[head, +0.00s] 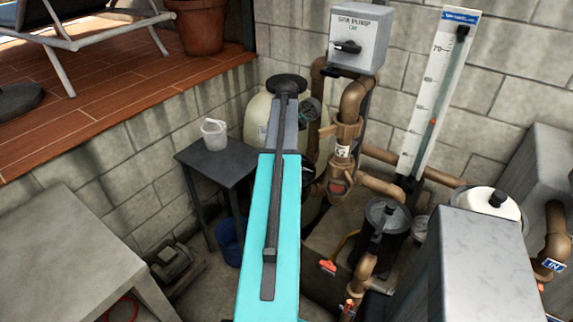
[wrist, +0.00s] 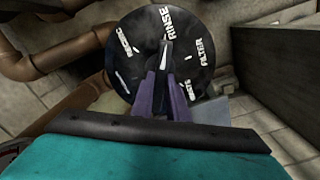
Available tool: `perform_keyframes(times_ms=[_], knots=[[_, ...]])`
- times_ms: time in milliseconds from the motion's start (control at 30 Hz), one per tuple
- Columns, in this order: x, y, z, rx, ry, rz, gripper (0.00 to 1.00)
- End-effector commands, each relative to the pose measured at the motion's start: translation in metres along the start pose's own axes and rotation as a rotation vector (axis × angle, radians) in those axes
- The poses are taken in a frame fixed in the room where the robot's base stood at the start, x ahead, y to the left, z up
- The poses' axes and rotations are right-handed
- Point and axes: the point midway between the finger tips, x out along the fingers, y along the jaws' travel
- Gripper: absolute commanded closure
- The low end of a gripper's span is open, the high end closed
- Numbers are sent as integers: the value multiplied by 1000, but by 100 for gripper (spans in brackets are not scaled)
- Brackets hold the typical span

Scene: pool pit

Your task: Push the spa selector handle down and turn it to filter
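The spa selector (wrist: 120,72) is a round black dial in the wrist view, with white words including RINSE at the top and FILTER at the right. Its handle (wrist: 166,52) shows as a narrow pale pointer toward RINSE. My gripper (wrist: 164,76) reaches over the dial's lower middle, its two purple fingers close together in line with the handle. Whether they hold it or only flank it is unclear. In the head view a black round top (head: 287,83), probably the selector, shows just beyond my teal arm, on a cream tank (head: 257,115); my arm hides the fingers.
Brown pipes (head: 354,100) and a gauge (head: 311,109) stand close right of the tank. A grey SPA PUMP switch box (head: 359,38) is on the block wall. A small dark table (head: 220,165) with a white cup (head: 214,132) is left. A grey cabinet (head: 480,265) is at right.

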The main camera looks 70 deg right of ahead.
Motion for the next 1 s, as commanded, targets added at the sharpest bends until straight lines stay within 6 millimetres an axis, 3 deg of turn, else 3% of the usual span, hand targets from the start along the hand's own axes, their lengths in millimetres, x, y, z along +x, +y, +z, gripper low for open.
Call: perform_keyframes(times_ms=[1000], knots=[[8,-1,3,1,-8,-5,100]])
